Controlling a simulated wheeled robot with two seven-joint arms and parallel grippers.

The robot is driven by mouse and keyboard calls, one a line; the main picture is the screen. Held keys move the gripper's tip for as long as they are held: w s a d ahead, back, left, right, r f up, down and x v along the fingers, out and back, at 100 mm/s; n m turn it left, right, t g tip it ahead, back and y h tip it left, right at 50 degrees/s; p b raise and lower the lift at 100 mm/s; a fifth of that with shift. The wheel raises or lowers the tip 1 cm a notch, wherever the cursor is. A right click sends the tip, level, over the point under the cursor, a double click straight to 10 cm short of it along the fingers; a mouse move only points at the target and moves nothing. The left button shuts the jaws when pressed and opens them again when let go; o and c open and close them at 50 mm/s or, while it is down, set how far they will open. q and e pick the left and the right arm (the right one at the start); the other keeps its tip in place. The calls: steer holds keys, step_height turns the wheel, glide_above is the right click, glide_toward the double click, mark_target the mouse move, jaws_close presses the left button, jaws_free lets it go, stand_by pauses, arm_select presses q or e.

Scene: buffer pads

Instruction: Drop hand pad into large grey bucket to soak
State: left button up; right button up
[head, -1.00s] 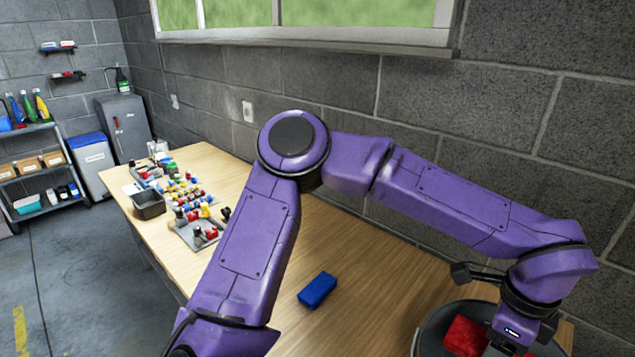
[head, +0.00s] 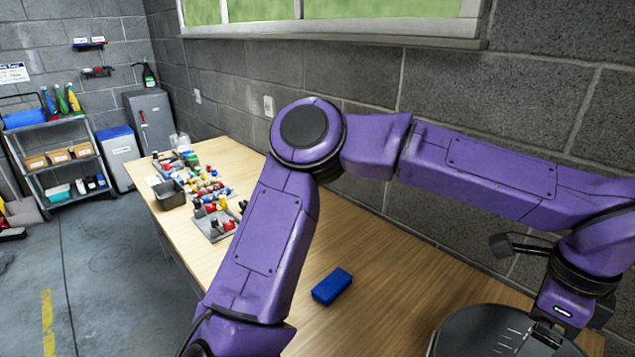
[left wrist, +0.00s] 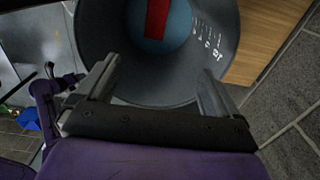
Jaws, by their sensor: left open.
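The large grey bucket (head: 482,325) stands at the bottom right of the head view, cut by the frame edge. In the left wrist view I look down into the bucket (left wrist: 120,28). A red pad (left wrist: 157,18) is inside, against a bluish round area at the bottom, and is cut by the top edge. My left gripper (left wrist: 160,66) is open over the bucket, its two fingers apart with nothing between them. The red pad is apart from the fingers. My right gripper is out of view.
A blue block (head: 332,287) lies on the wooden table (head: 375,250). Trays of small coloured parts (head: 210,215) and a dark bin (head: 170,194) stand further left. A concrete-block wall (head: 540,90) runs behind. Open table surrounds the blue block.

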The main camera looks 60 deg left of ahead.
arm_select(q)
step_height(320, 180, up, 5)
stand_by(0.4)
stand_by(0.3)
